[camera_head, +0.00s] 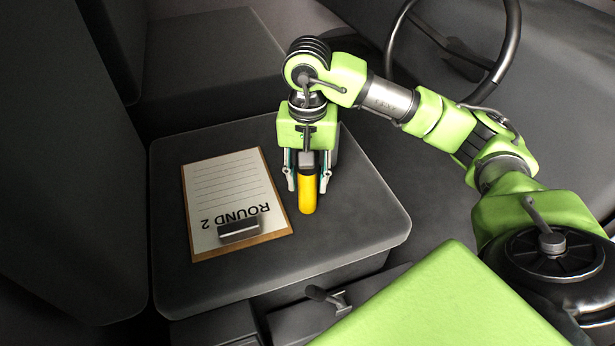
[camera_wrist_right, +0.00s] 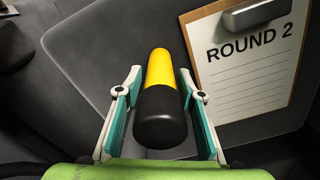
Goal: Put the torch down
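The torch (camera_head: 307,194) is yellow with a black end, and it is on or just above the dark seat (camera_head: 350,230), to the right of the clipboard. I cannot tell whether it touches the seat. My right gripper (camera_head: 308,186) is over the torch, with one finger on each side. In the right wrist view the torch (camera_wrist_right: 160,100) sits between the teal-padded fingers (camera_wrist_right: 160,85), its black end towards me. Narrow gaps show between the torch and both pads, so the gripper looks open around it. The upper part of the torch is hidden in the head view. My left gripper is not in view.
A clipboard (camera_head: 237,200) with a sheet marked ROUND 2 lies left of the torch. A steering wheel (camera_head: 455,60) is at the top right. Seat backs rise at the left. Bare seat lies in front and to the right of the torch.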

